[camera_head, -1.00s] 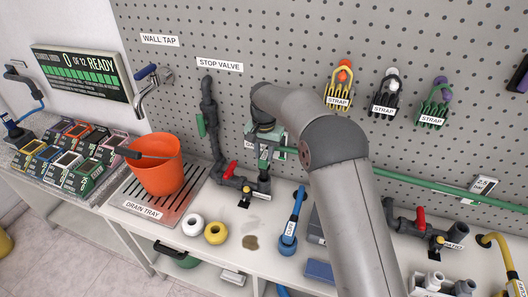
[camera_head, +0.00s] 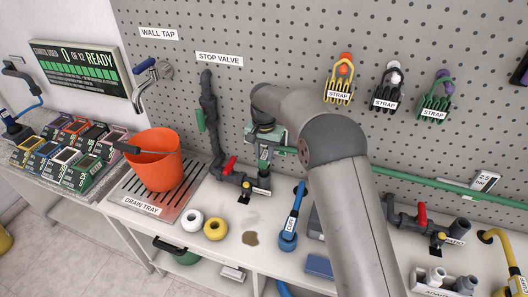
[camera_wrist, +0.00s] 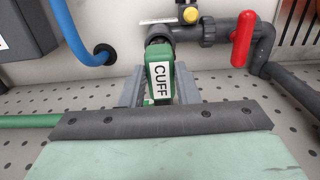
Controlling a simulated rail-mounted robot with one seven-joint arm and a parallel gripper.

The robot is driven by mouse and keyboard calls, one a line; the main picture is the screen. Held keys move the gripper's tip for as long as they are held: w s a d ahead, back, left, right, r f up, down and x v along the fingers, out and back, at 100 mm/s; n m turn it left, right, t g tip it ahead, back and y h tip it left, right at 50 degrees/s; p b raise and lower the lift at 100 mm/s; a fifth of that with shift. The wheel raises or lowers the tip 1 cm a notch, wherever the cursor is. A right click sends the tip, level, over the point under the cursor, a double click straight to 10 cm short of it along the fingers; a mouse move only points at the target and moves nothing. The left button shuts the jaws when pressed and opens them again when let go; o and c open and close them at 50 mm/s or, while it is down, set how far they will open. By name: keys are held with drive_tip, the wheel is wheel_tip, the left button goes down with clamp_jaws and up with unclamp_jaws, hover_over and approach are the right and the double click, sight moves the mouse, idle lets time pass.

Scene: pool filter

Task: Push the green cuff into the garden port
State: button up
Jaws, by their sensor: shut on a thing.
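The green cuff (camera_wrist: 161,75), with a white CUFF label, is between the two grey fingers of my gripper (camera_wrist: 160,90) in the wrist view. My gripper is shut on it. The cuff's far end meets the dark grey pipe mouth of the garden port (camera_wrist: 157,38), in line with it; how deep it sits is hidden by the cuff. In the head view the cuff (camera_head: 264,157) shows as a small green piece below my gripper (camera_head: 265,148), just above the port's pipework (camera_head: 240,180). A green hose (camera_head: 420,182) runs right from behind my arm along the pegboard.
A red valve handle (camera_wrist: 243,40) and a yellow-and-black knob (camera_wrist: 190,13) are close by the port. A blue hose (camera_wrist: 75,35) bends beside it. An orange bucket (camera_head: 155,165) stands on the drain tray. White and yellow rings (camera_head: 215,230) lie on the bench.

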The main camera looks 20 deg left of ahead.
drive_tip(key=shift+f+b, duration=0.65)
drive_tip(key=shift+f, duration=0.65)
drive_tip(key=o, duration=1.2)
drive_tip(key=shift+c, duration=0.2)
drive_tip(key=shift+r+p, duration=1.6)
drive_tip(key=shift+r, duration=0.95)
